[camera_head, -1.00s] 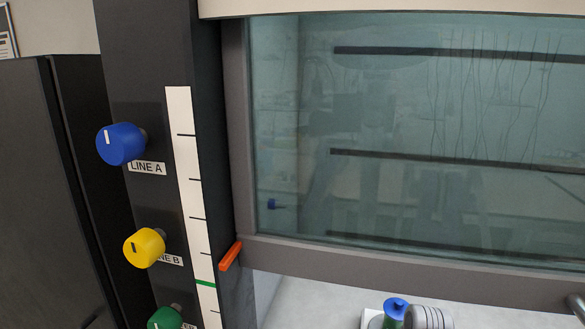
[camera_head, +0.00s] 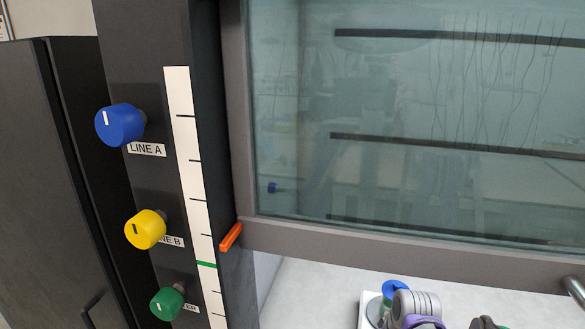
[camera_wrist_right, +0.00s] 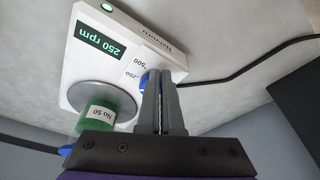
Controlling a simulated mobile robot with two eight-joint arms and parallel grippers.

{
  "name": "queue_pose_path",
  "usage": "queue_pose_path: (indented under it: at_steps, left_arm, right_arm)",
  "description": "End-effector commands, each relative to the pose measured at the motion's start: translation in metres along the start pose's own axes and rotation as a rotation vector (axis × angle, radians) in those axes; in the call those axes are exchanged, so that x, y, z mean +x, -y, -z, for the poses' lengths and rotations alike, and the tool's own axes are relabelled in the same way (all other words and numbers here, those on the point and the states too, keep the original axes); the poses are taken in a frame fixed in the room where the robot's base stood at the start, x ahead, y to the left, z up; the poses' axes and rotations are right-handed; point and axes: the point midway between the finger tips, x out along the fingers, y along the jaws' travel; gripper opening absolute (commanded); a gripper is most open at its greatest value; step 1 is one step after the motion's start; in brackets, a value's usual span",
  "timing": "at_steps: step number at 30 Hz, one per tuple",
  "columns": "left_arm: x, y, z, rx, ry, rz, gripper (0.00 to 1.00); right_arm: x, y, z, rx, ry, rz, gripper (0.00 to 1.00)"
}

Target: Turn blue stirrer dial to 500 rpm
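In the right wrist view the white stirrer (camera_wrist_right: 125,62) has a lit display (camera_wrist_right: 100,40) reading 250 rpm. Marks for 250 and 500 are printed beside its blue dial (camera_wrist_right: 143,82). The dial is mostly hidden behind my right gripper (camera_wrist_right: 160,78), whose fingers are close together with only a thin gap. I cannot tell whether the fingertips touch the dial. In the head view the stirrer (camera_head: 367,306) shows partly at the bottom, behind my right arm. My left gripper is not in view.
A green bottle (camera_wrist_right: 103,108) labelled No 50, with a blue cap (camera_head: 394,289), stands on the stirrer's grey plate (camera_wrist_right: 88,92). A black cable (camera_wrist_right: 235,70) runs from the stirrer. A raised glass sash (camera_head: 420,130) and dark post with blue, yellow and green knobs (camera_head: 120,124) stand nearby.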

Motion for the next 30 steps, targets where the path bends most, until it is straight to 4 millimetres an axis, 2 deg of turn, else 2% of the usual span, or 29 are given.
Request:
queue_pose_path:
  at_steps: [18, 30]
  left_arm:
    - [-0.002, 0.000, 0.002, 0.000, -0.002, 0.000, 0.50]
    - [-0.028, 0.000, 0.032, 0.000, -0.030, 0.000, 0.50]
  right_arm:
    - [-0.005, 0.003, -0.005, -0.001, -0.003, 0.000, 0.00]
    - [-0.049, 0.002, 0.007, -0.001, -0.005, -0.001, 0.00]
